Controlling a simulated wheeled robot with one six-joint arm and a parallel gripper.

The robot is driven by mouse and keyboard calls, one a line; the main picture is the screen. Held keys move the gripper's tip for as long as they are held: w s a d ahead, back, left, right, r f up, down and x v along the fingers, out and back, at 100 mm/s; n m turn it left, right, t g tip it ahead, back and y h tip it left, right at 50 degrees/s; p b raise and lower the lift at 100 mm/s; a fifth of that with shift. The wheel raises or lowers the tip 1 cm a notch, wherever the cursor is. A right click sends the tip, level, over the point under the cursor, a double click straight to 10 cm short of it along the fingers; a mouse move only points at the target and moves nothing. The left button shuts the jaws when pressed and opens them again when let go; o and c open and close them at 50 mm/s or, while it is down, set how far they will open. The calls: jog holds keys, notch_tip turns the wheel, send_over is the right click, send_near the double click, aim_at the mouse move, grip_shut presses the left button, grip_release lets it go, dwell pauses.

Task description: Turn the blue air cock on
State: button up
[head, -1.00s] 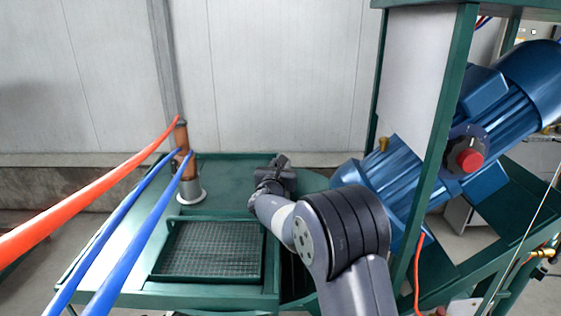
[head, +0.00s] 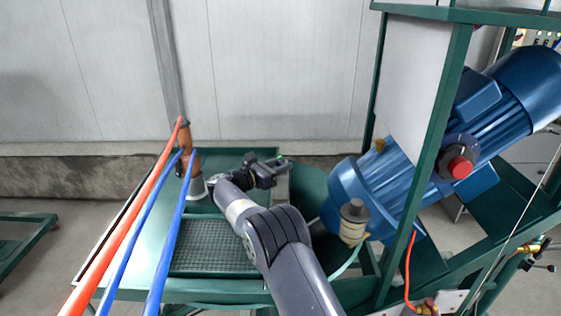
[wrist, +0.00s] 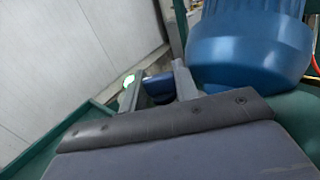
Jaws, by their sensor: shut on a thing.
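My gripper (head: 280,167) is held out over the right part of the green table, left of the big blue motor. In the wrist view my gripper (wrist: 158,85) has a dark blue piece (wrist: 158,87) between its fingers and is shut on it. I cannot tell for sure that this piece is the blue air cock. No blue cock handle stands out clearly elsewhere in the head view. A small bright green spot shows at the fingertip in both views.
The blue motor (head: 372,185) stands on a green frame (head: 437,130) at right, with a red button (head: 460,167). Red and blue hoses run to a brown-handled tool (head: 185,135) at left. A mesh tray (head: 205,258) lies in the table. Brass fittings (head: 530,248) show at far right.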

jog(key=shift+m+g+h+p, duration=0.6)
jog(key=shift+m+g+h, duration=0.15)
jog(key=shift+g, duration=0.25)
jog(key=shift+r, duration=0.1)
jog(key=o, duration=1)
jog(key=b+v, duration=0.2)
jog(key=v, duration=0.8)
jog(key=shift+s+a+b, duration=0.15)
jog(key=shift+a+b, duration=0.2)
